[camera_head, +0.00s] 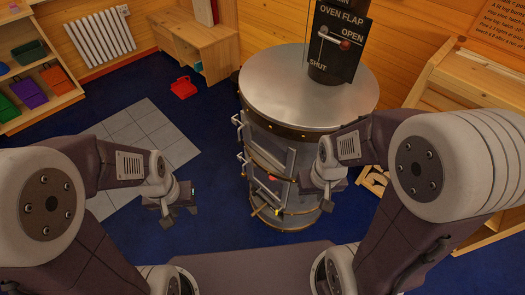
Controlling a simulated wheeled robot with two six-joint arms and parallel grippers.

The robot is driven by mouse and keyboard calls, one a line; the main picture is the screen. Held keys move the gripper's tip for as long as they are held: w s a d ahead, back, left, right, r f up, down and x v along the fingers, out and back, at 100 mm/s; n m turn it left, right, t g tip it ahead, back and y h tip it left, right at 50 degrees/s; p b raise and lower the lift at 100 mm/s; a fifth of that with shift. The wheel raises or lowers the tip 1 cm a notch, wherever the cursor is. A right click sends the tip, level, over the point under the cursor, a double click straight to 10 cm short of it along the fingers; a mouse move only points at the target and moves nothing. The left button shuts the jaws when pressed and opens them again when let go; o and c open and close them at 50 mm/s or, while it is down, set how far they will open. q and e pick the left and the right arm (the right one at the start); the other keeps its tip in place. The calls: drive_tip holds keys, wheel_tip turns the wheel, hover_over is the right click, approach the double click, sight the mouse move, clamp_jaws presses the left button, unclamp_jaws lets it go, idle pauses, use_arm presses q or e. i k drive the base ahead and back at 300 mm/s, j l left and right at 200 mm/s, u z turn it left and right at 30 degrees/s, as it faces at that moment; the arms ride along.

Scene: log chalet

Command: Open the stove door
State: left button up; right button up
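The stove (310,90) is a round metal cylinder with a flat pale top, standing on the blue floor in the middle of the head view. Its front has several door panels with frames and handles on the left side (240,135); the doors look closed. A red-tipped part (272,178) and a small yellow part show lower on the front. My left gripper (178,212) is open and empty, over the floor left of the stove. My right gripper (318,192) looks open, in front of the stove's right side, hiding part of it. I cannot tell whether it touches the stove.
A wooden cabinet (450,90) stands at the right. A grey tiled patch (130,130), a red dustpan (183,87) and shelves (35,65) lie left.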

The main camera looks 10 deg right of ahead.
sight(277, 189)
drive_tip(key=i+l+u, duration=0.1)
drive_tip(key=l+u, duration=0.25)
drive_tip(key=l, duration=0.35)
drive_tip(key=l+u, duration=0.3)
drive_tip(key=l, duration=0.35)
